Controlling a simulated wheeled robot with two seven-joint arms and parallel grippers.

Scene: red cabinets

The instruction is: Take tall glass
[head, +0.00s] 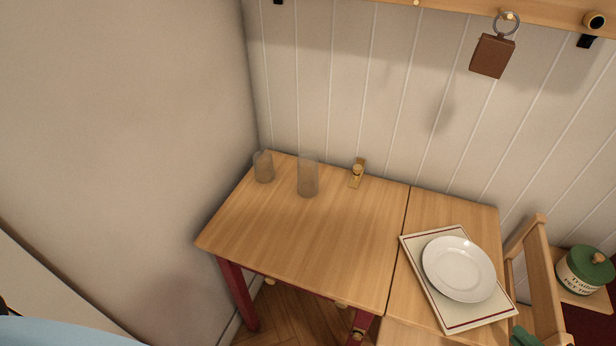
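The tall glass (308,177) is a clear, greyish tumbler standing upright on the wooden table (300,235), near its back edge. A shorter glass (263,167) stands to its left at the table's back left corner, with a small gap between them. Nothing touches or covers the tall glass. I cannot make out either of my grippers in the head view.
A brass fitting (357,173) sits right of the tall glass at the table's back edge. A brown tag (493,56) hangs from a rail above. The table's middle is clear. Walls (150,130) close the left and back.

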